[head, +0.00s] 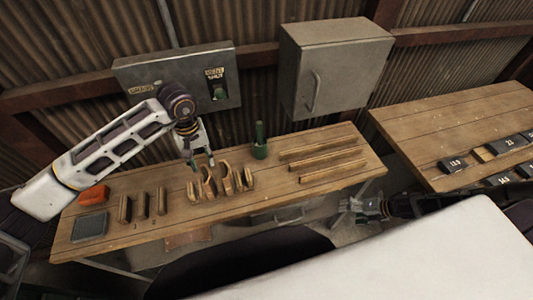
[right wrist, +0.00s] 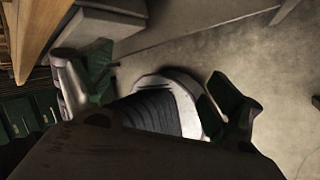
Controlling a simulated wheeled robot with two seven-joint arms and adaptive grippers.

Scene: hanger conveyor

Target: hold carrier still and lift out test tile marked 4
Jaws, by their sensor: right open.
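Several curved wooden pieces (head: 209,182) stand upright in a group on the workbench in the head view. I cannot tell which of them, if any, is the carrier, and I can read no tile marked 4. My left gripper (head: 202,161) points down just above this group, its fingertips apart; I see nothing clearly between them. My right gripper (head: 372,207) is beyond the bench's front right side, away from the wooden pieces.
The workbench (head: 240,206) also bears upright wooden blocks (head: 142,205), an orange block (head: 93,195), a grey tray (head: 90,227), a green bottle (head: 260,148) and long wooden strips (head: 332,171). A second table (head: 440,120) with dark numbered blocks stands right. Grey boxes (head: 335,70) hang behind.

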